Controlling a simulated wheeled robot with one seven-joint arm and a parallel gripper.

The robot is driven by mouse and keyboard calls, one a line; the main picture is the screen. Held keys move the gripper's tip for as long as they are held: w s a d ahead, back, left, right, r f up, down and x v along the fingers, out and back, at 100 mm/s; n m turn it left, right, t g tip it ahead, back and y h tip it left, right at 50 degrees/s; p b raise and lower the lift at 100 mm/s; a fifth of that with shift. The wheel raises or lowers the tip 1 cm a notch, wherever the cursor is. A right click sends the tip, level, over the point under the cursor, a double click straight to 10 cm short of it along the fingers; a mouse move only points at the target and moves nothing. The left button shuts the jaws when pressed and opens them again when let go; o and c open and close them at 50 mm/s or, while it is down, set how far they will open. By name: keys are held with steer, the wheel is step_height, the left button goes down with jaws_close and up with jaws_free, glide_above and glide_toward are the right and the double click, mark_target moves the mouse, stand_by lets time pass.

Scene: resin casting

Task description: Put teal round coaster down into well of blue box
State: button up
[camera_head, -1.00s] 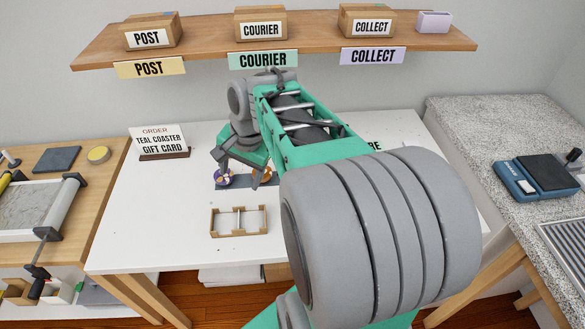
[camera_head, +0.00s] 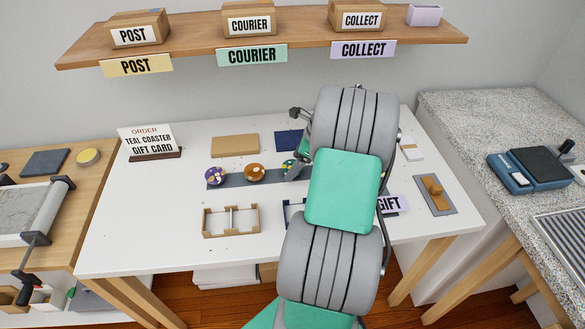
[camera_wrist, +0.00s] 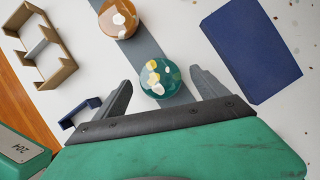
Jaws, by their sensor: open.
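The teal round coaster (camera_wrist: 160,78), speckled white and yellow, lies on a dark grey strip (camera_wrist: 147,52). In the head view only part of the coaster (camera_head: 289,166) shows beside my arm. My gripper (camera_wrist: 158,88) is open, with one finger on each side of the coaster; I cannot tell whether they touch it. In the head view my arm hides most of the gripper. The blue box (camera_head: 288,212) stands in front of the strip, mostly hidden behind my arm. A corner of the blue box (camera_wrist: 80,112) shows by the left finger in the wrist view.
Purple (camera_head: 215,176) and orange (camera_head: 254,173) coasters lie on the same strip. A tan divided box (camera_head: 231,221) stands to the left of the blue box. Tan (camera_head: 235,146) and navy (camera_head: 289,141) flat panels lie behind. The left front of the table is clear.

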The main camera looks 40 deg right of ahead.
mark_target(288, 165)
steer(key=c, duration=1.4)
steer(key=shift+c, duration=0.2)
steer(key=shift+r, duration=0.1)
steer(key=shift+r, duration=0.2)
step_height(288, 165, up, 2)
steer(key=shift+r, duration=0.25)
steer(key=s+a+r, duration=0.7)
steer(key=a+r, duration=0.3)
steer(key=a, duration=0.2)
steer(key=w+a+f+n+g+h, duration=0.1)
steer(key=w+a+n+g, duration=0.2)
steer(key=a+n, duration=0.6)
steer(key=w+a+n+g+h, duration=0.1)
steer(key=w+a+n+g, duration=0.2)
steer(key=a+n, duration=0.7)
steer(key=n+g, duration=0.2)
steer(key=n, duration=0.8)
steer(key=shift+a+f+g+h+p, duration=0.25)
steer(key=shift+f+g+h+p, duration=0.05)
steer(key=shift+f+g+p, duration=0.1)
